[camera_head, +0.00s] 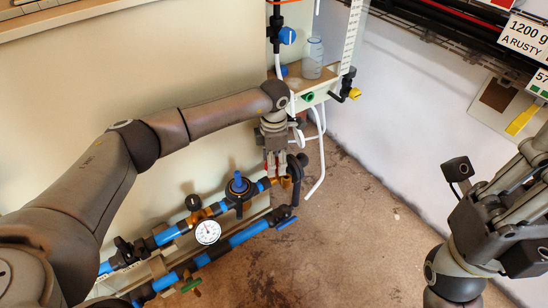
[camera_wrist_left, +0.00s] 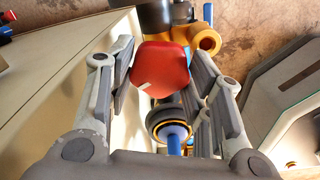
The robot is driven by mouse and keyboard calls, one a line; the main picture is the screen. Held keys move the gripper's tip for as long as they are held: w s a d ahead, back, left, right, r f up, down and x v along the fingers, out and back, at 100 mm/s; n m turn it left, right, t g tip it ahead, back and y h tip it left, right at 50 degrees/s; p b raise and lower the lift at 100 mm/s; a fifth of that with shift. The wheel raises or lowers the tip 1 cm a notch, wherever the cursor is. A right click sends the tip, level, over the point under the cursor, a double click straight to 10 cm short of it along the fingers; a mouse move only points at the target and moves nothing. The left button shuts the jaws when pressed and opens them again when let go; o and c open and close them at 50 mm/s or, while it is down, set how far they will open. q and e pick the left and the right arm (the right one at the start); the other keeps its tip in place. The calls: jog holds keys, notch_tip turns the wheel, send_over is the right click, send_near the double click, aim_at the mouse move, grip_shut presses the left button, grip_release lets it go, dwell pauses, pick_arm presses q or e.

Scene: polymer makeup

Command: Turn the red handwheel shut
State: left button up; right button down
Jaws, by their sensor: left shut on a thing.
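The red handwheel (camera_wrist_left: 160,70) shows in the left wrist view as a rounded red knob with a small pale mark. It sits between the two fingers of my left gripper (camera_wrist_left: 162,60), which is shut on it. In the head view my left gripper (camera_head: 277,172) reaches down to the right end of the upper blue pipe line, beside a brass fitting (camera_head: 286,182). The fingers mostly hide the handwheel there. My right gripper (camera_head: 508,215) is at the right edge, away from the pipes; its fingertips are not clear.
The upper blue line carries a round dial gauge (camera_head: 208,232) and a blue-topped regulator (camera_head: 238,186). A lower blue pipe (camera_head: 248,235) runs alongside, with a green handle (camera_head: 191,286). A clear bottle (camera_head: 313,58) stands on a shelf above. The brown floor (camera_head: 345,235) right of the pipes is clear.

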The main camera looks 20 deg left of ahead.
pick_arm(q)
jog(key=m, duration=0.5)
jog(key=shift+m+p, duration=0.3)
jog(key=shift+p, duration=0.05)
jog(key=m, duration=1.1)
jog(key=shift+m, duration=0.4)
jog(key=m+b, duration=0.1)
jog(key=m, duration=0.4)
jog(key=shift+m, duration=0.3)
jog(key=o, duration=1)
jog(key=shift+r, duration=0.15)
notch_tip(320, 180, up, 12)
